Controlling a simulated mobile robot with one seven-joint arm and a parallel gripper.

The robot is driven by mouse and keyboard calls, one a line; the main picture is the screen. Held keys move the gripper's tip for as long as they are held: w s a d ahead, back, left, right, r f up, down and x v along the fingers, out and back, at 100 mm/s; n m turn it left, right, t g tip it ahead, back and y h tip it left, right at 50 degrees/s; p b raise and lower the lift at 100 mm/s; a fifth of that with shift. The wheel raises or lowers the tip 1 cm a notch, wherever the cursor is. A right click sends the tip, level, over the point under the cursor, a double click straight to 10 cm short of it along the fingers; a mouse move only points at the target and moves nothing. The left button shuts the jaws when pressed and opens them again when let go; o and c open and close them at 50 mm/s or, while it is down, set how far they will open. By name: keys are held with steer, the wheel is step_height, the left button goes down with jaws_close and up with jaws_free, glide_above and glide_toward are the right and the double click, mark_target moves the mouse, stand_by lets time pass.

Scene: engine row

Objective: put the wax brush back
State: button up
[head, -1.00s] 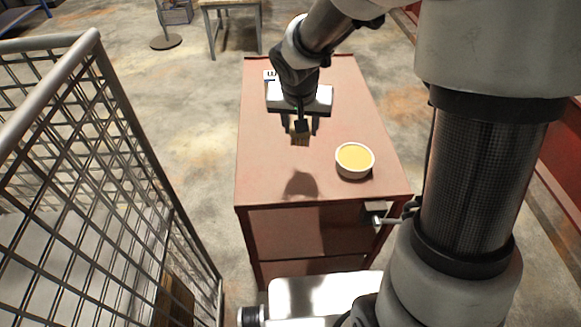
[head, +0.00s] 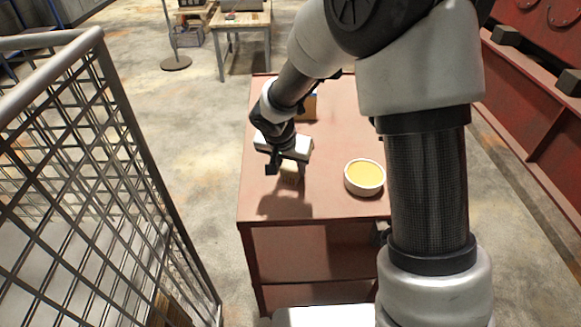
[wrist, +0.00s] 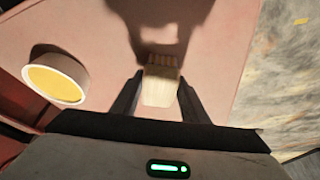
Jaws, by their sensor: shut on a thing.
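The wax brush (wrist: 161,88) is between the two fingers of my gripper (wrist: 160,100), bristles pointing away from the wrist camera. My gripper is shut on it. In the head view, my gripper (head: 286,170) holds the brush (head: 290,175) above the red cabinet top (head: 330,205), left of a white bowl of yellow wax (head: 365,178). The bowl also shows at the left in the wrist view (wrist: 57,78). Most of the brush is hidden by my gripper in the head view.
A small brown box (head: 311,106) stands on the far part of the cabinet, partly hidden by my arm. A mesh railing (head: 90,180) runs along the left. A work table (head: 241,25) stands at the back. The cabinet top left of the bowl looks clear.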

steer(key=shift+f, duration=0.15)
steer(key=o, duration=0.9)
steer(key=shift+o, duration=0.2)
steer(key=shift+r, duration=0.5)
steer(key=p+v, duration=0.2)
steer(key=v, duration=0.9)
steer(key=s+d+r+n, duration=0.1)
steer(key=s+d+r, duration=0.8)
steer(key=r, duration=0.1)
steer(key=s+d+r+n+t+y, duration=0.1)
steer(key=s+d+r+n, duration=0.2)
steer(key=s, duration=0.9)
steer(key=shift+s+d+y, duration=0.4)
steer(key=shift+d, duration=0.15)
